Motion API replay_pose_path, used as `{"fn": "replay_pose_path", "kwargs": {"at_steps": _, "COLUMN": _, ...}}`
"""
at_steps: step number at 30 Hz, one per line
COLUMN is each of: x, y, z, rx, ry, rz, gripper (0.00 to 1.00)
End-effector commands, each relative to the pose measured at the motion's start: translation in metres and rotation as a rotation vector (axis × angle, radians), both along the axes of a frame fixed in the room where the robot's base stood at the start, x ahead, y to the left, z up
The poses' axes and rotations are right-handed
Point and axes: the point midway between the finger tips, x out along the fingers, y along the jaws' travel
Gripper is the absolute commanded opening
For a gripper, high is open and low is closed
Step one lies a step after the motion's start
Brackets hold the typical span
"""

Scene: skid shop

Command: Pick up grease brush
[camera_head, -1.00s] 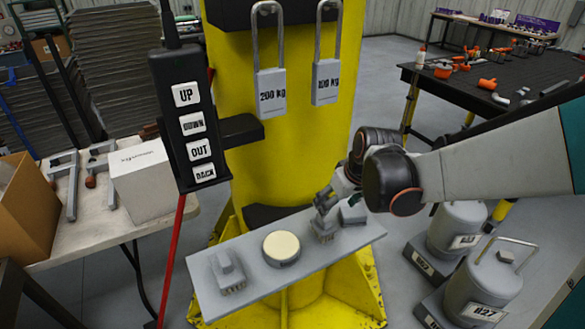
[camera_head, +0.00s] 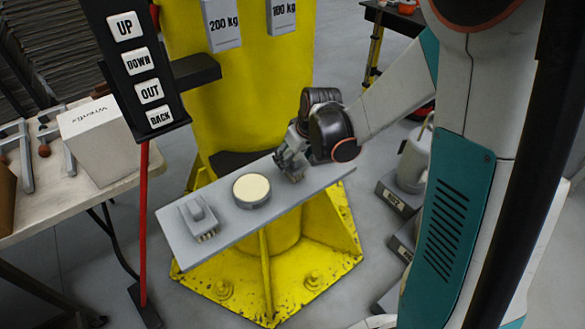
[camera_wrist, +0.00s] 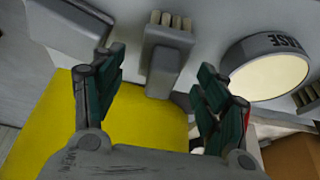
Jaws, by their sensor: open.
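A grey brush (camera_wrist: 165,55) with pale bristles lies on the grey shelf (camera_head: 225,228), its handle pointing toward my gripper (camera_wrist: 158,100). My gripper is open and empty, with its green-padded fingers on either side of the handle end in the wrist view. In the head view my gripper (camera_head: 290,168) is over the shelf's right part and mostly hides this brush. A similar brush (camera_head: 199,218) lies at the shelf's left end. A round tin (camera_head: 251,190) with a cream top sits between them. Which brush is the grease brush I cannot tell.
A grey block (camera_wrist: 68,22) lies beside the brush in the wrist view. The shelf is on a yellow column (camera_head: 245,110). A black control box (camera_head: 135,70) hangs at left, near a table (camera_head: 85,195) with a white box (camera_head: 98,138).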

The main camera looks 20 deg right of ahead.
Motion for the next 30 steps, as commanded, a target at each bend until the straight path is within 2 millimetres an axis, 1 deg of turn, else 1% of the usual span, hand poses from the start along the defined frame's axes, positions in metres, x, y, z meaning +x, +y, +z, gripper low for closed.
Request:
{"fn": "replay_pose_path", "kwargs": {"at_steps": 1, "x": 0.003, "y": 0.001, "z": -0.008, "rx": 0.0, "ry": 0.0, "rz": 0.001, "gripper": 0.67}}
{"fn": "replay_pose_path", "kwargs": {"at_steps": 6, "x": 0.013, "y": 0.006, "z": -0.032, "rx": 0.001, "ry": 0.0, "rz": 0.001, "gripper": 0.67}}
{"fn": "replay_pose_path", "kwargs": {"at_steps": 9, "x": 0.017, "y": 0.007, "z": -0.04, "rx": 0.0, "ry": -0.001, "rz": 0.001, "gripper": 0.67}}
{"fn": "replay_pose_path", "kwargs": {"at_steps": 16, "x": 0.017, "y": 0.007, "z": -0.04, "rx": 0.0, "ry": -0.001, "rz": 0.001, "gripper": 0.67}}
{"fn": "replay_pose_path", "kwargs": {"at_steps": 17, "x": 0.017, "y": 0.007, "z": -0.04, "rx": 0.0, "ry": -0.001, "rz": 0.001, "gripper": 0.62}}
{"fn": "replay_pose_path", "kwargs": {"at_steps": 18, "x": 0.017, "y": 0.007, "z": -0.04, "rx": 0.0, "ry": -0.001, "rz": 0.0, "gripper": 0.53}}
{"fn": "replay_pose_path", "kwargs": {"at_steps": 23, "x": 0.017, "y": 0.007, "z": -0.04, "rx": 0.0, "ry": -0.001, "rz": 0.0, "gripper": 0.17}}
{"fn": "replay_pose_path", "kwargs": {"at_steps": 30, "x": 0.017, "y": 0.007, "z": -0.04, "rx": 0.0, "ry": -0.001, "rz": 0.0, "gripper": 0.16}}
